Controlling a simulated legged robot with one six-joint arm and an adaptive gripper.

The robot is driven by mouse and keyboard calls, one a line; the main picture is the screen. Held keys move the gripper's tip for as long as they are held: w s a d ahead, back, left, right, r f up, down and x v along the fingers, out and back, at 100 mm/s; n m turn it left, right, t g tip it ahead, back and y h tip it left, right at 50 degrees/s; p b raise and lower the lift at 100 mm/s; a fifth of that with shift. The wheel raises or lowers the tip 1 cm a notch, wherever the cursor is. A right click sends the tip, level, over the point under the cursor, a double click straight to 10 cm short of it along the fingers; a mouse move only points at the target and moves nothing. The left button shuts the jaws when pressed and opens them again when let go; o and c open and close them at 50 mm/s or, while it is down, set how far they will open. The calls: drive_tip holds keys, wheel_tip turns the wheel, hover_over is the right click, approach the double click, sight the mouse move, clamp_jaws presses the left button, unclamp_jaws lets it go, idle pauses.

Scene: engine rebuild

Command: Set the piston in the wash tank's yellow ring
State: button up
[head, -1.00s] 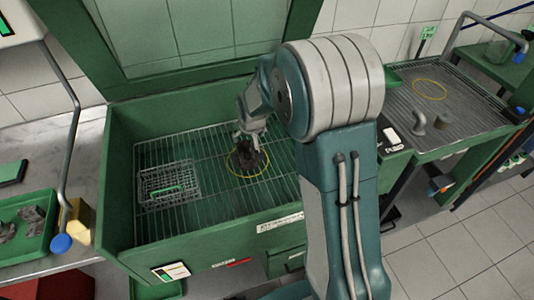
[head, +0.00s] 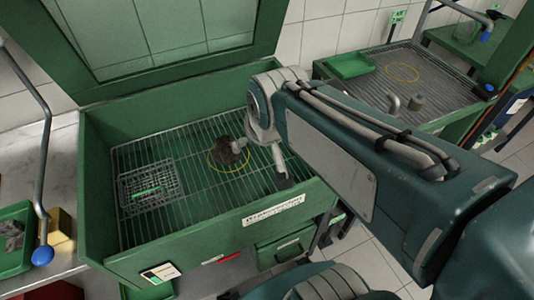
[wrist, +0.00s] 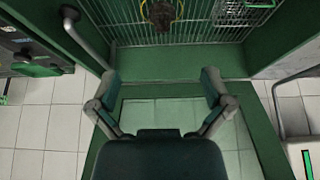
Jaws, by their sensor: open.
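The piston (head: 234,153), dark and brown, stands on the wash tank's wire rack inside the yellow ring (head: 212,164). In the wrist view the piston (wrist: 161,15) is at the top edge, with the yellow ring (wrist: 181,10) around it, partly cut off by the frame. My gripper (head: 262,164) is open and empty over the rack, just right of the piston in the head view. In the wrist view my gripper (wrist: 160,76) has its fingers spread wide, with the piston apart from them and beyond the tips. The wash tank (head: 97,190) is a green box with a raised lid.
A wire basket (head: 150,186) with a green handle sits on the rack, left of the ring. The tank's walls and raised lid (head: 165,76) enclose the space. At the right stands a grated bench (head: 375,88) with a green tray (head: 350,66) and a yellow ring (head: 402,73).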

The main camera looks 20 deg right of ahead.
drive_tip(key=s, duration=0.7)
drive_tip(key=shift+s+r, duration=0.15)
drive_tip(key=shift+r, duration=0.1)
idle(0.8)
